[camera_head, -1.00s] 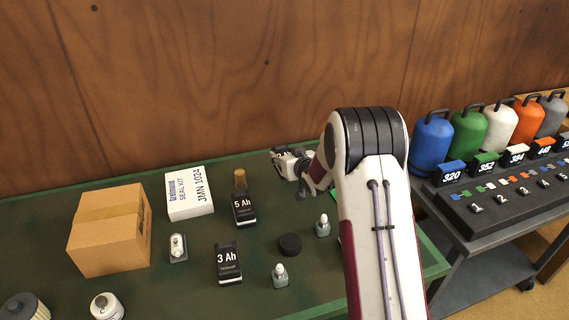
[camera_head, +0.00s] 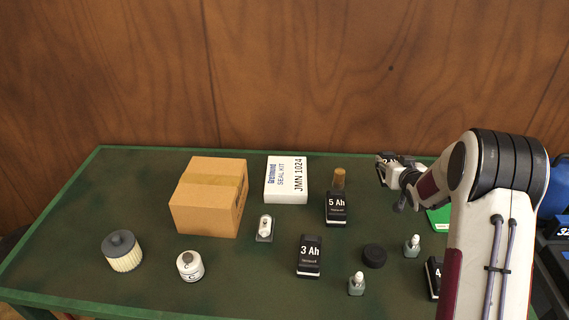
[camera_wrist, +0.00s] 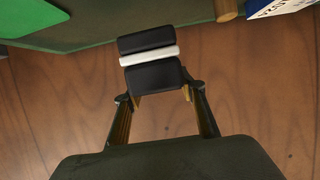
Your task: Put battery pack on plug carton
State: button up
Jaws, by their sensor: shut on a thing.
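My gripper (camera_head: 390,170) is shut on a dark battery pack (camera_head: 387,157), held up near the table's back edge. In the wrist view the pack (camera_wrist: 152,72) is black with a white band, between the two fingers. No carton in view is clearly labelled as the plug carton. A plain brown cardboard carton (camera_head: 208,200) stands left of centre on the table. A green flat thing (camera_head: 438,219) is partly hidden behind my arm. My gripper is right of both cartons and apart from them.
Packs marked 5 Ah (camera_head: 336,209) and 3 Ah (camera_head: 309,256) stand on the green table, with a brown cylinder (camera_head: 338,180) behind the former. A black puck (camera_head: 374,256), small bottles (camera_head: 412,246), a white jar (camera_head: 190,265) and a filter (camera_head: 122,251) also stand there. The table's left back is clear.

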jog(key=shift+r, duration=0.1)
jog(key=a+r+n+g+y, duration=0.1)
jog(key=a+r+n+y, duration=0.15)
jog(key=a, duration=1.15)
jog(key=a+r+n+y, duration=0.2)
jog(key=a+r+y, duration=0.15)
jog(key=a, duration=0.95)
jog(key=s+a+r+n+g+y, duration=0.1)
jog(key=s+a+r, duration=0.1)
jog(key=a, duration=0.7)
jog(key=s+a+r+n+g+y, duration=0.1)
jog(key=s+a+r, duration=0.2)
jog(key=a, duration=0.6)
jog(key=s+a+r+n+g+y, duration=0.1)
jog(key=s+a+r+n, duration=0.1)
jog(key=s+a, duration=0.4)
jog(key=shift+a+r, duration=0.15)
jog(key=shift+a, duration=1.4)
notch_tip(320, 180, down, 6)
